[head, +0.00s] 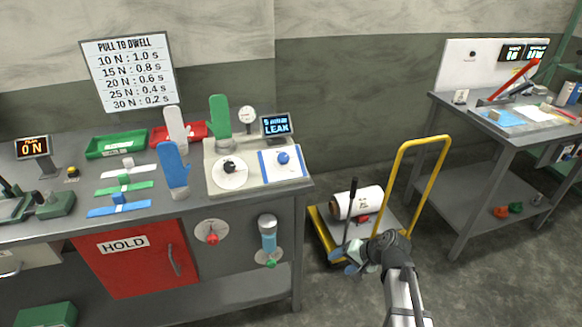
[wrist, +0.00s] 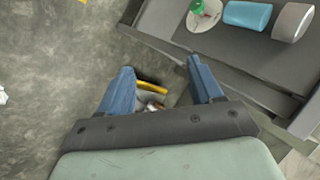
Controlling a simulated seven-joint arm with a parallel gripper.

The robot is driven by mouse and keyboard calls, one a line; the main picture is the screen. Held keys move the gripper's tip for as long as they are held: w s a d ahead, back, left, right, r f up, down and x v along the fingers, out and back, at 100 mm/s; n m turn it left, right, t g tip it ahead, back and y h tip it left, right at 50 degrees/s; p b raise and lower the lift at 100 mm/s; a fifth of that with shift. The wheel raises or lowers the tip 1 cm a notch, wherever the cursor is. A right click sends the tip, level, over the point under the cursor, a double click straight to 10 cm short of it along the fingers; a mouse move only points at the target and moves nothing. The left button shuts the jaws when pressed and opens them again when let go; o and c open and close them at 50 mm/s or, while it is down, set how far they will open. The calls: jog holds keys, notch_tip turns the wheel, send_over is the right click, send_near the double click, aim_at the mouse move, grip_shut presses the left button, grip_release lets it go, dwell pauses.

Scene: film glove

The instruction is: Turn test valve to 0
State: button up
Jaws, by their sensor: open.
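The test unit (head: 214,187) sits at the bench's right end. It carries a black knob on a round white dial (head: 229,170) and a blue knob (head: 283,158) on a blue-edged plate. I cannot tell which knob is the test valve, and the dial markings are too small to read. A gauge (head: 247,118) and a screen reading LEAK (head: 277,125) stand behind them. My gripper (head: 347,257) is low, right of the bench and in front of the cart, away from both knobs. In the wrist view my gripper (wrist: 160,68) is open, its blue fingers apart and empty.
The bench front has a red knob (head: 212,239) and a blue cylinder (head: 268,235) above a green knob (head: 271,263). A yellow-handled cart (head: 402,165) holds a white roll (head: 358,202). Another table (head: 480,125) stands right.

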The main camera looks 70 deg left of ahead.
jog(key=s+a+r+m+g+y, duration=0.3)
jog(key=a+r+g, duration=0.1)
jog(key=a+r, duration=0.9)
jog(key=m+g+y, duration=0.3)
jog(key=m+y, duration=0.2)
jog(key=m, duration=0.7)
send_near(279, 156)
jog(key=x, duration=1)
jog(key=shift+w+a+f, duration=0.1)
jog(key=shift+a+f, duration=0.25)
jog(key=shift+a, duration=0.2)
jog(key=shift+c, duration=0.2)
jog(key=c, duration=0.9)
